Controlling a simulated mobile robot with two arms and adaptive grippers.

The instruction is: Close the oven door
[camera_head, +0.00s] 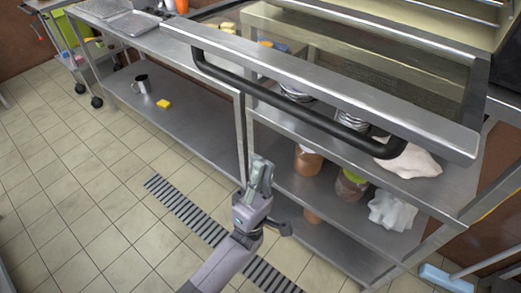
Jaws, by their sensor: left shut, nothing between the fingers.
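The oven door (330,88) is open and swung down toward me in the upper right of the head view. It has a steel front edge, a glass panel (370,55) and a long black bar handle (290,106). My left gripper (261,170) is shut and empty, its fingers pointing up. It shows below the handle in the picture, apart from it, in front of the steel shelving. How far it is from the door in depth is hard to tell. My right gripper is not in view.
A steel table with a lower shelf (190,115) holds a mug (142,84) and a yellow sponge (163,104). Shelves under the door hold pots and white cloths (392,209). A wheeled cart stands far left. The tiled floor (70,190) at left is clear.

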